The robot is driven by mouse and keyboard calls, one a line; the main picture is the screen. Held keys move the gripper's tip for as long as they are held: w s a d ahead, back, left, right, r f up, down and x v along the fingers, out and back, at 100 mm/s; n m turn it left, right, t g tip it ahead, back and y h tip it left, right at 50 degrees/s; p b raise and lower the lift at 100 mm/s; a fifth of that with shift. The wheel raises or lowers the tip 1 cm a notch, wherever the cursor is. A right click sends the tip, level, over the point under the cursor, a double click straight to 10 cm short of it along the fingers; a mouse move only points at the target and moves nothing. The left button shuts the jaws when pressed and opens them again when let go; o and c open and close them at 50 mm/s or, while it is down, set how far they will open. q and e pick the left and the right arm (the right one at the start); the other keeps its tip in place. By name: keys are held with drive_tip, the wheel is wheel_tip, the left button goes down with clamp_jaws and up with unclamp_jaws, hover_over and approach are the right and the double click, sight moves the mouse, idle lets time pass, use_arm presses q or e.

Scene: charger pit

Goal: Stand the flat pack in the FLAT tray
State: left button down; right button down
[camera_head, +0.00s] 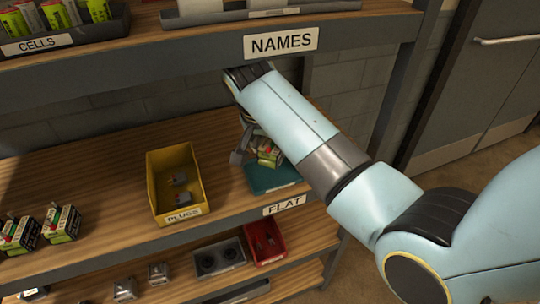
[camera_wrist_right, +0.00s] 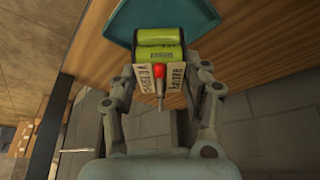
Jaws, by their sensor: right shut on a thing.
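The FLAT tray (camera_head: 275,179) is a teal tray at the shelf's front edge, above the FLAT label. My right gripper (camera_head: 252,150) is shut on a pack (camera_head: 268,153) of green cells with pale printed sides and a red tip. In the head view the pack appears over the back of the tray. In the right wrist view the pack (camera_wrist_right: 159,52) sits between the fingers of the gripper (camera_wrist_right: 161,82), with the teal tray (camera_wrist_right: 186,14) beyond it. I cannot tell whether the pack touches the tray. My left gripper is not in view.
A yellow PLUGS bin (camera_head: 165,205) stands left of the tray. Two similar packs (camera_head: 62,223) stand at the far left. The upper shelf with the NAMES sign (camera_head: 281,42) lies close to my right arm. A red bin (camera_head: 265,240) is on the lower shelf.

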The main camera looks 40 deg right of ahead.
sight(271, 158)
drive_tip(key=shift+f, duration=0.35)
wheel_tip(271, 158, down, 2)
drive_tip(key=shift+f+p, duration=0.25)
drive_tip(key=shift+p, duration=0.05)
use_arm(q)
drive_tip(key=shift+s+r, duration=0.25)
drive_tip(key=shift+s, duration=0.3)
use_arm(e)
drive_tip(key=shift+f, duration=0.4)
drive_tip(key=shift+f, duration=0.1)
drive_tip(key=c, duration=0.6)
unclamp_jaws()
